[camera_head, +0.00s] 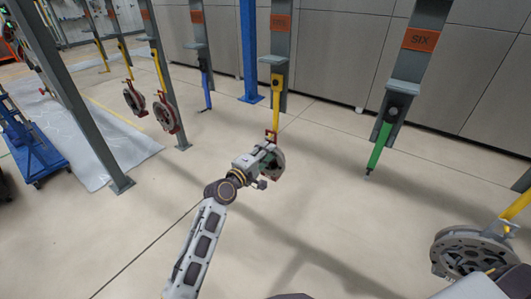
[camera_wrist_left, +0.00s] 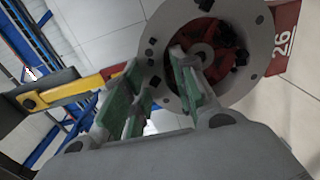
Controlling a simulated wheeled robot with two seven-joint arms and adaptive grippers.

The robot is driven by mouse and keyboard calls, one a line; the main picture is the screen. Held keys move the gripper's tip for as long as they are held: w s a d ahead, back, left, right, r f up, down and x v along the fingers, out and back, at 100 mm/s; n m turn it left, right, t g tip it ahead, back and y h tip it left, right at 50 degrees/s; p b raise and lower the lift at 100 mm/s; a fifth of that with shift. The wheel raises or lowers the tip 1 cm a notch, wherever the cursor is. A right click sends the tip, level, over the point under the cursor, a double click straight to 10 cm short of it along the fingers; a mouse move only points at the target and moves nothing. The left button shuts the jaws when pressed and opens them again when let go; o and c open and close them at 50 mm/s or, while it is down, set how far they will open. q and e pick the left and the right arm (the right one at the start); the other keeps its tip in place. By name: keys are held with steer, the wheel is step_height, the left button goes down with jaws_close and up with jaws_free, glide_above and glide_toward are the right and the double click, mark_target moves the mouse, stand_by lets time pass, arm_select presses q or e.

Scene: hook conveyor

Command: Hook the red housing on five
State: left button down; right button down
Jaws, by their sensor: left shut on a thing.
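The red housing (camera_head: 278,163) is a round grey ring with red parts inside, held in the air at the middle of the head view. In the left wrist view its ring (camera_wrist_left: 240,92) fills the upper right, with a red tag marked 26 beside it. My left gripper (camera_head: 262,163) is shut on the housing; its green-padded fingers (camera_wrist_left: 160,80) are at the ring's side. A yellow hook (camera_head: 277,92) hangs from the post with an orange label (camera_head: 281,22), too small to read surely. Its lower end is close to the housing's red bracket (camera_head: 271,135); I cannot tell whether they touch.
A green hook (camera_head: 378,145) hangs empty from post SIX at the right. A grey housing (camera_head: 465,252) hangs at the lower right. Other housings (camera_head: 165,112) hang at the left, near a blue cart (camera_head: 35,150). A blue column (camera_head: 249,50) stands behind. Floor in front is clear.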

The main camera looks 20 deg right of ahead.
arm_select(q)
steer(key=shift+r, duration=0.25)
steer(key=c, duration=1.1)
jaws_free()
steer(key=shift+v, duration=6.05)
steer(key=shift+f+m, duration=0.15)
steer(key=shift+m, duration=0.15)
